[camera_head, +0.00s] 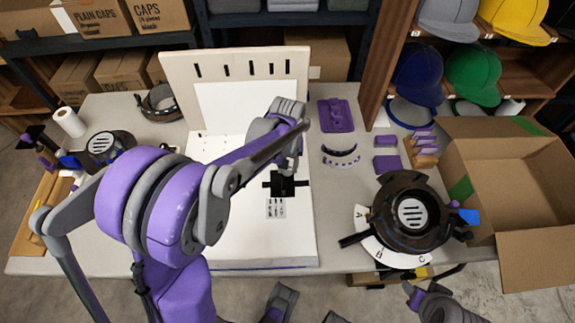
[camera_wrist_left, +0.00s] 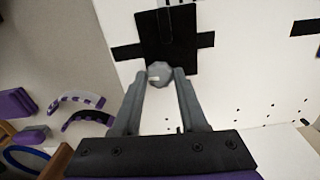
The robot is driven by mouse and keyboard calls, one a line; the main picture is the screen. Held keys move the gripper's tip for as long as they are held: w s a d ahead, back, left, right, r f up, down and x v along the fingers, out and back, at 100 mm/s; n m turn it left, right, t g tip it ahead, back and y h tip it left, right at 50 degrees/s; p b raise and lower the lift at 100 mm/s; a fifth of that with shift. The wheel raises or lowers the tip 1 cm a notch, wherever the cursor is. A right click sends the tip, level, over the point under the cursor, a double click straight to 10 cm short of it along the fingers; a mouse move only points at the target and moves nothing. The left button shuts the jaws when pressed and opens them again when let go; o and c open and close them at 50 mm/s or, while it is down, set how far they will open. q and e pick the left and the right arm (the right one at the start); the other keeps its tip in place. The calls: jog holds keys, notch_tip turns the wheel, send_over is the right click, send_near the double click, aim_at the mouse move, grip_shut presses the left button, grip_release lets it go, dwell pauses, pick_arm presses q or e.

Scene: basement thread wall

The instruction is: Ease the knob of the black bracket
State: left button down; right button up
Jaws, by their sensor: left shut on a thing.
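The black bracket (camera_head: 279,187) is a dark cross-shaped piece on the white board, below my left gripper (camera_head: 289,165) in the head view. The left wrist view shows the bracket (camera_wrist_left: 180,38) with its side arms flat against the board. A small grey faceted knob (camera_wrist_left: 160,72) sits at its near edge. My left gripper (camera_wrist_left: 164,82) has its two grey fingers on either side of the knob, shut on it. In the head view the arm and wrist hide the knob. A grey part of my right arm shows at the bottom edge; its jaw state is unclear.
The white board (camera_head: 225,225) lies on the table with a slotted upright panel (camera_head: 240,67) behind it. A black ring-shaped device (camera_head: 412,210) and an open cardboard box (camera_head: 515,190) stand to the right. Purple pieces (camera_head: 336,116) lie right of the board.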

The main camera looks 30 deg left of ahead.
pick_arm(q)
jog(key=c, duration=0.7)
grip_release()
notch_tip(320, 180, up, 11)
jog(key=shift+f+p, duration=0.1)
jog(key=shift+p, duration=0.65)
jog(key=s+d+r+m+t+p, duration=0.1)
jog(key=s+d+m+p, duration=0.1)
jog(key=s, duration=0.3)
jog(key=s+d+r+m+t+p, duration=0.1)
jog(key=s+d+r+t+p, duration=0.1)
jog(key=s, duration=0.3)
jog(key=s+d+r+m+t+p, duration=0.2)
jog(key=s+p, duration=0.1)
jog(key=s, duration=0.3)
jog(key=shift+d+m, duration=0.3)
jog(key=shift+d, duration=0.1)
